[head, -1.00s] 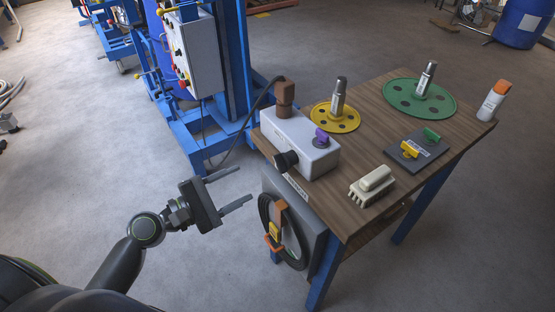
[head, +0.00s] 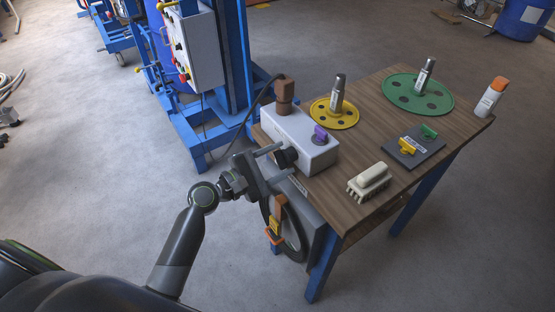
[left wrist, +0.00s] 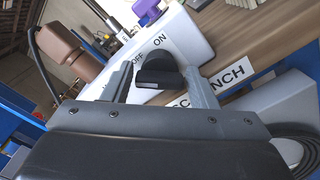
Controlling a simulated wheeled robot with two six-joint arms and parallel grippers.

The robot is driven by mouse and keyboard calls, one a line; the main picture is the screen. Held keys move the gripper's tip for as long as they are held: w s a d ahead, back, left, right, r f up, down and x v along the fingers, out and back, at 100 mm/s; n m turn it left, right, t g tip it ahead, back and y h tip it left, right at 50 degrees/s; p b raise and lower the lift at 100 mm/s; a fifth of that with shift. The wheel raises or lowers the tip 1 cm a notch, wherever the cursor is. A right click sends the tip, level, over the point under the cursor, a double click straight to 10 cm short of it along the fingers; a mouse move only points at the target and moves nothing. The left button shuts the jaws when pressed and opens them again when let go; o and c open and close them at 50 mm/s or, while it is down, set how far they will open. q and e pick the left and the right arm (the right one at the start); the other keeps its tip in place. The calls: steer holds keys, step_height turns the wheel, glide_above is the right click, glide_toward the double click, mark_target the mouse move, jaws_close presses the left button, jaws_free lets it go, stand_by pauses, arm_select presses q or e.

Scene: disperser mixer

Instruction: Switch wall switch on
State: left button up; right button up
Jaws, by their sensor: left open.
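The switch is a white box (head: 297,128) at the table's near left corner, with a black rotary knob (head: 287,157) on its front side. In the left wrist view the knob (left wrist: 157,68) sits beside printed OFF and ON labels, and its pale mark faces the camera, away from both words. My left gripper (head: 287,161) is open at the box's front. In the left wrist view its two fingers (left wrist: 160,84) stand on either side of the knob; I cannot tell whether they touch it. My right gripper is not in view.
A brown plug (head: 285,92) and a purple knob (head: 320,133) are on the box. A cable hangs on a grey panel (head: 315,213) below. The wooden table (head: 372,137) carries yellow and green discs, a brush and a bottle. A blue machine frame (head: 235,60) stands behind left.

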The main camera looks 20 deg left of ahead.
arm_select(q)
steer(key=shift+c, duration=0.2)
steer(key=c, duration=0.7)
steer(key=shift+o, duration=0.2)
